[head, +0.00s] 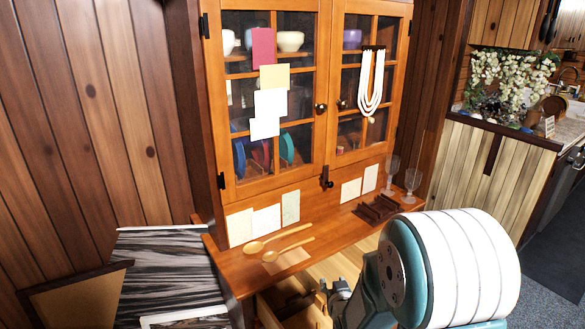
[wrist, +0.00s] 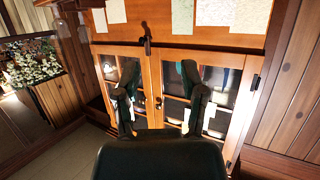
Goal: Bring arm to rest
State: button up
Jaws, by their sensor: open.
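My gripper (wrist: 160,98) shows in the wrist view as two dark fingers standing apart with nothing between them. The wooden cabinet's glass doors (wrist: 147,68) lie behind the fingers, and the wrist view shows the cabinet upside down. In the head view my white and teal arm covers the lower right of the picture, in front of the cabinet's ledge. The fingers cannot be made out clearly in the head view.
The wooden cabinet (head: 326,95) has a ledge with two wooden spoons (head: 277,240), a dark rack (head: 377,209) and clear glasses (head: 412,184). Papers hang on its doors and back. A dark striped panel (head: 170,268) stands at left. White flowers (head: 512,75) sit on a counter at right.

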jog(key=s+r+g, duration=0.4)
jog(key=s+r, duration=0.7)
jog(key=r, duration=0.1)
jog(key=s+r+g, duration=0.2)
jog(key=s, duration=0.6)
jog(key=s+r+g, duration=0.2)
jog(key=s+r, duration=0.1)
jog(key=s, duration=0.6)
jog(key=shift+d, duration=0.15)
